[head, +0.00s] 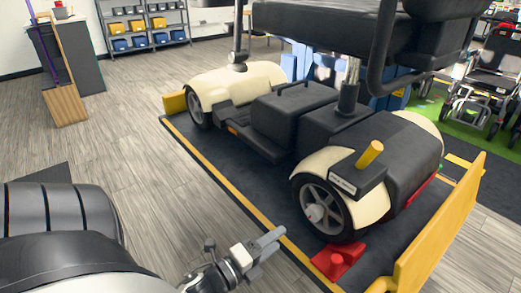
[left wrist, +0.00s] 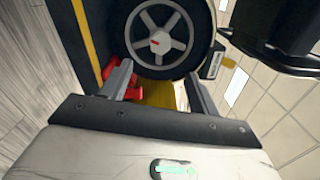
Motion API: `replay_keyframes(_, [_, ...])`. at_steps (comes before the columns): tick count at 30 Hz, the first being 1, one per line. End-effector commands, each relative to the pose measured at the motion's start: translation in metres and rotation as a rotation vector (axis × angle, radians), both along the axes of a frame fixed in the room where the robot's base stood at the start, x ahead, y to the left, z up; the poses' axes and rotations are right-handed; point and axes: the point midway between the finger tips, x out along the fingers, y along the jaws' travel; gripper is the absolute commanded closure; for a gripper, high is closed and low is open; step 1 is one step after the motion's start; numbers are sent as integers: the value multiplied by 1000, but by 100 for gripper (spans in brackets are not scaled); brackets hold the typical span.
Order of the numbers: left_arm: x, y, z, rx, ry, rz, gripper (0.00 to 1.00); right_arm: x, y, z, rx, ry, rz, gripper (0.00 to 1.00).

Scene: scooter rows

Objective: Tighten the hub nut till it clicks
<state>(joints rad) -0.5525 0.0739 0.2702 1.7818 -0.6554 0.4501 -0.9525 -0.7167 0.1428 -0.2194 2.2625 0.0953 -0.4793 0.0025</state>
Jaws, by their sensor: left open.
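The scooter (head: 318,115) stands on a dark mat with its rear wheel (head: 325,208) facing me. The hub nut (head: 314,213) is at the centre of this wheel's spoked rim. In the left wrist view the hub nut (left wrist: 155,42) shows a small red mark at its middle. My left gripper (head: 270,246) is open and empty, short of the wheel and to its lower left in the head view. In the left wrist view its fingers (left wrist: 158,72) spread apart below the hub, touching nothing that I can see. My right gripper is not in view.
A red chock (head: 337,262) sits by the wheel. A yellow barrier (head: 435,235) stands at the right, and a yellow stripe (head: 225,186) edges the mat. A black armrest (left wrist: 275,45) hangs at the upper right of the wrist view.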

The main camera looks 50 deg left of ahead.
Motion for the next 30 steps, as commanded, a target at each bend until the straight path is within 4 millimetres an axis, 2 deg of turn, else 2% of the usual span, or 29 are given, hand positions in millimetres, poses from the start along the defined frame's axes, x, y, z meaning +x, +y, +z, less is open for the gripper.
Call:
replay_keyframes(3, [-20,2,-1,-2,1,1,39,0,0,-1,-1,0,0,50])
replay_keyframes(9, [-34,3,1,-1,-1,1,39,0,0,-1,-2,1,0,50])
replay_keyframes(27, [-34,3,1,-5,-1,1,39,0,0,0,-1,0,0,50])
replay_keyframes(30, [-29,-3,10,-108,18,21,39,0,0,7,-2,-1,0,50])
